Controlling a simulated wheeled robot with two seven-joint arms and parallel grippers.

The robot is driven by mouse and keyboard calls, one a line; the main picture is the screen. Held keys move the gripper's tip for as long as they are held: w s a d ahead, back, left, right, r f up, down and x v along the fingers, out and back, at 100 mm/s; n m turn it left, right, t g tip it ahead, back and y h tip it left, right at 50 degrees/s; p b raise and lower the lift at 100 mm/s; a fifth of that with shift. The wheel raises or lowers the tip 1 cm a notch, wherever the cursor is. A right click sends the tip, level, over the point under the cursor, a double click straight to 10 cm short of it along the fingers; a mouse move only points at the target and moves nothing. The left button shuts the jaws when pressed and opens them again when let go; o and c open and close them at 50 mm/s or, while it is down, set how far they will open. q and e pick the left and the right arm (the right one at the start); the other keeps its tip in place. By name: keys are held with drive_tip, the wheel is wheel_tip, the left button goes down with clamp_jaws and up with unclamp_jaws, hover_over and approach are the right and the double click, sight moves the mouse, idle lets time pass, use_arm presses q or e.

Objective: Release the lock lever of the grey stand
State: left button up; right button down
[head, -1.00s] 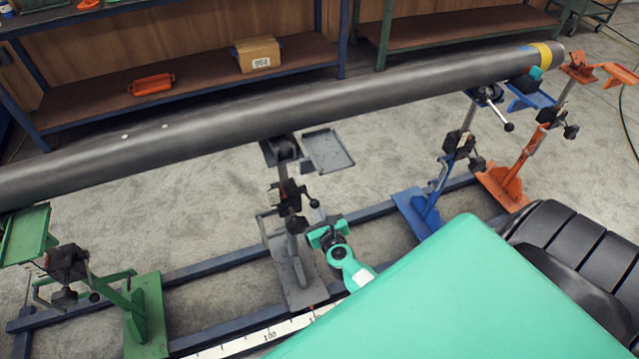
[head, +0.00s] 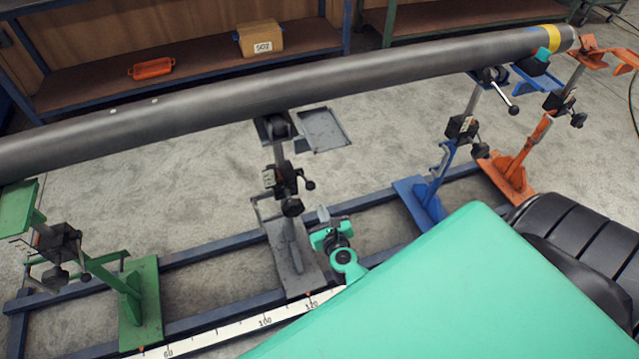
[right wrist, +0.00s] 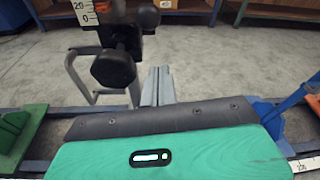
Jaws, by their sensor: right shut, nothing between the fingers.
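The grey stand (head: 295,262) stands at the middle of the head view under the long dark pipe (head: 240,98). Its black clamp block (head: 285,178) has a small ball-ended lever (head: 309,185) on its right side and a larger dark knob (head: 292,208) below. In the right wrist view, the large knob (right wrist: 114,68) and a ball end (right wrist: 148,17) show close in front. My right gripper (head: 323,215) is just right of the grey post, below the clamp block. Its grey fingers (right wrist: 158,85) are shut and empty, apart from the knobs. My left gripper is out of view.
A green stand (head: 140,300) is at left, with blue (head: 420,205) and orange (head: 508,180) stands at right. A blue floor rail (head: 200,257) and a white scale (head: 245,325) run by the bases. Shelves (head: 190,60) stand behind the pipe.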

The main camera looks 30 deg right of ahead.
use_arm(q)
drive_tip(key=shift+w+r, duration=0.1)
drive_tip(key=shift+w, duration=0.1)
use_arm(e)
drive_tip(key=v, duration=0.4)
drive_tip(key=shift+s+a+r, duration=0.1)
drive_tip(key=shift+s+r, duration=0.1)
drive_tip(key=shift+s, duration=0.1)
